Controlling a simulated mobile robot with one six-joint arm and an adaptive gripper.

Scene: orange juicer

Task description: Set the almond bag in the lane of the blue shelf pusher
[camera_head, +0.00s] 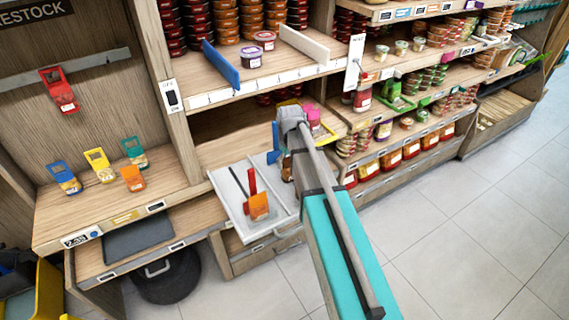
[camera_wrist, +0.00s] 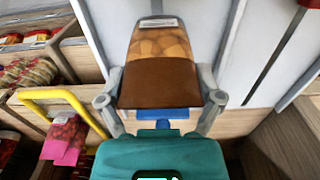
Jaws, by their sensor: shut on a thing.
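My gripper (camera_wrist: 160,101) is shut on the almond bag (camera_wrist: 160,80), a brown bag with a window of almond shapes and a white label at its top. In the wrist view the bag is between the two grey fingers, above the white pull-out tray. A blue piece, apparently the blue shelf pusher (camera_wrist: 163,113), shows just below the bag. In the head view the blue pusher (camera_head: 273,151) stands at the tray's back, left of my arm. My arm hides most of the bag and the fingertips there, so I cannot tell whether the bag touches the tray.
The white tray (camera_head: 226,186) has a dark divider and a red pusher (camera_head: 252,181) with an orange bag (camera_head: 259,207) before it. A yellow hoop (camera_wrist: 60,95) and a pink bag (camera_wrist: 65,140) are close on the left in the wrist view. Several bags stand on the left shelf.

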